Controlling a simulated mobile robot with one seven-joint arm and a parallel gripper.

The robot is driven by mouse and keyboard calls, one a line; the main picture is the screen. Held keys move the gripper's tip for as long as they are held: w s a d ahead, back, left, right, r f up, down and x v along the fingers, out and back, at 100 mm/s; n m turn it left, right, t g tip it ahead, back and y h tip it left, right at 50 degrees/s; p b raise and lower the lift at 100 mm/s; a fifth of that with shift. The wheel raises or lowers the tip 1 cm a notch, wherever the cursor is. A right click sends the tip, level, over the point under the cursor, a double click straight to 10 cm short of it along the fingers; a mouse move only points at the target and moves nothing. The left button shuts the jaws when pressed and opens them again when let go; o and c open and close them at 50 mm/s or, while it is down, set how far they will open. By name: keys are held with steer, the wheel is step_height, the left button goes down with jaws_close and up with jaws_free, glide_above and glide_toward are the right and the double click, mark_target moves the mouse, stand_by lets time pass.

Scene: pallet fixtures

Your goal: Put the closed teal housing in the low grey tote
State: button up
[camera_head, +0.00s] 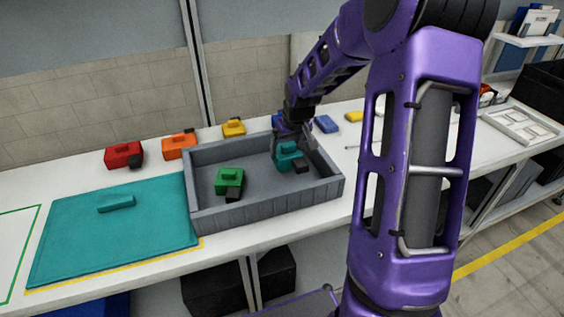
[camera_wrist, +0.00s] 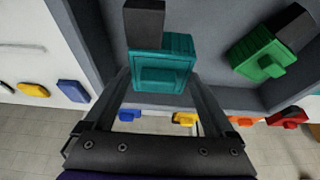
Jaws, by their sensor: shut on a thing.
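The teal housing (camera_head: 287,158) has a dark block on one side. It is between the fingers of my gripper (camera_head: 293,147), which is shut on it, over the right back part of the low grey tote (camera_head: 262,210). In the wrist view the teal housing (camera_wrist: 162,66) shows between the fingertips (camera_wrist: 163,85), with its dark block beyond it. I cannot tell whether its underside touches the tote floor. A green housing (camera_head: 229,176) with a dark block lies inside the tote, left of the teal one; it also shows in the wrist view (camera_wrist: 262,54).
A teal mat (camera_head: 115,240) with a small teal bar (camera_head: 116,203) lies left of the tote. Red (camera_head: 123,154), orange (camera_head: 179,145) and yellow (camera_head: 233,127) housings stand behind it. Blue (camera_head: 326,124) and yellow (camera_head: 354,116) pieces lie to the right. A pale tray (camera_head: 515,124) sits at the far right.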

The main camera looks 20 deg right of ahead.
mark_target(289, 153)
steer(key=shift+w+f, duration=0.1)
steer(key=shift+f, duration=2.1)
steer(key=shift+b, duration=0.3)
steer(key=shift+f, duration=0.2)
steer(key=o, duration=1.2)
steer(key=shift+o, duration=0.2)
steer(key=shift+r, duration=0.1)
steer(key=shift+r, duration=0.25)
steer(key=p+v, duration=0.2)
steer(key=v, duration=0.9)
steer(key=shift+s+r, duration=0.3)
